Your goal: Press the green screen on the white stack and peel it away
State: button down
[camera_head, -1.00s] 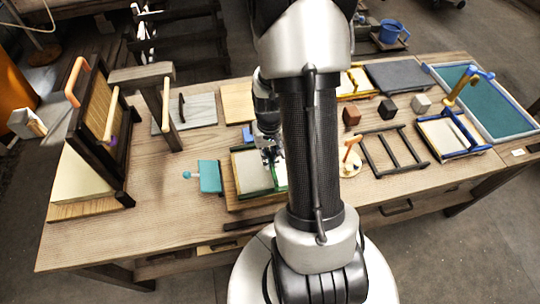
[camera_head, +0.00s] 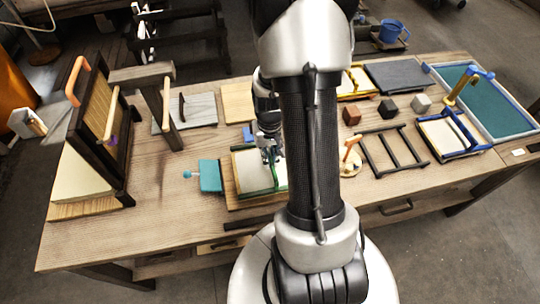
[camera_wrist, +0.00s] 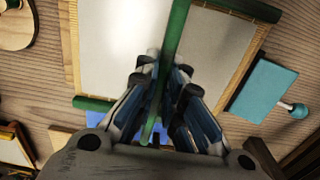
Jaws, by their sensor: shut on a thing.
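The white stack (camera_head: 250,171) lies in a wooden tray on the table, left of my arm in the head view. In the wrist view the stack (camera_wrist: 215,45) shows pale on both sides of a green bar. The green screen (camera_wrist: 180,25) has this bar across its middle and green edges at two sides. It lies over the stack; I cannot tell whether its whole face touches. My gripper (camera_wrist: 168,90) is shut on the green bar. In the head view my gripper (camera_head: 270,154) is at the stack's right, and my arm hides part of the screen.
A teal block (camera_head: 210,176) with a knob stands just left of the tray. A blue-framed screen (camera_head: 450,134) and dark ladder-like frame (camera_head: 393,150) lie to the right. Bare table lies front left.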

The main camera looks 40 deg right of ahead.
jog(key=shift+f+b, duration=0.65)
jog(key=shift+f, duration=0.25)
dwell(1.4)
jog(key=shift+r, duration=0.2)
jog(key=shift+r+p, duration=1)
jog(key=shift+r, duration=0.1)
notch_tip(320, 180, up, 7)
jog(key=p, duration=0.5)
jog(key=shift+p, duration=0.3)
